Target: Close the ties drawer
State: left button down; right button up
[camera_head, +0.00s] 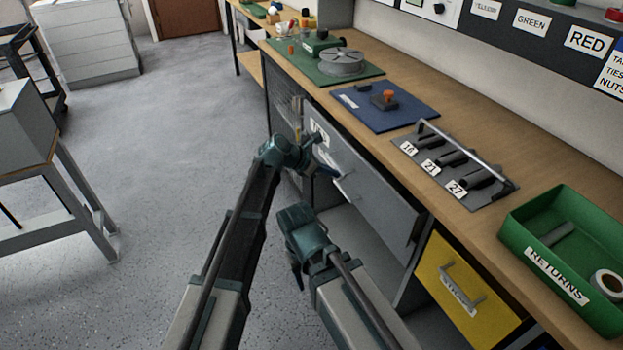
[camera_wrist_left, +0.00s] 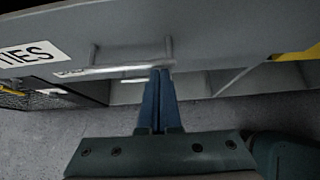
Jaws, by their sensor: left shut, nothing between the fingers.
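The ties drawer has a long grey front (camera_head: 375,190) under the bench top. It seems to stand a little out from the bench, but how far is hard to tell. Its white label is partly hidden by my left arm in the head view; the wrist view shows the TIES label (camera_wrist_left: 28,53) at left. A bar handle (camera_wrist_left: 115,70) runs along the front. My left gripper (camera_head: 328,170) is shut and empty, its blue fingertips (camera_wrist_left: 160,74) close to the handle; contact is unclear. My right gripper (camera_head: 296,272) hangs lower, its fingers mostly hidden.
A yellow drawer (camera_head: 462,290) sits right of the grey one. The bench top (camera_head: 375,60) carries a blue mat (camera_head: 385,117), a grey tool rack (camera_head: 465,195) and a green returns bin (camera_head: 590,240). Open shelf space lies below the drawer.

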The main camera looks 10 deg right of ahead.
aim_at(344, 168)
pick_arm(q)
jog(key=d, duration=0.2)
jog(key=w+d, duration=0.1)
jog(key=shift+w+d, duration=0.15)
jog(key=shift+d, duration=0.35)
jog(key=shift+d+r, duration=0.1)
jog(key=shift+a, duration=0.25)
jog(key=a+f+p+v, duration=0.1)
jog(key=p+v, duration=0.4)
jog(key=v, duration=0.7)
jog(key=shift+s+a+f+p, duration=0.3)
jog(key=shift+s+a+f, duration=0.1)
jog(key=shift+a+f, duration=0.2)
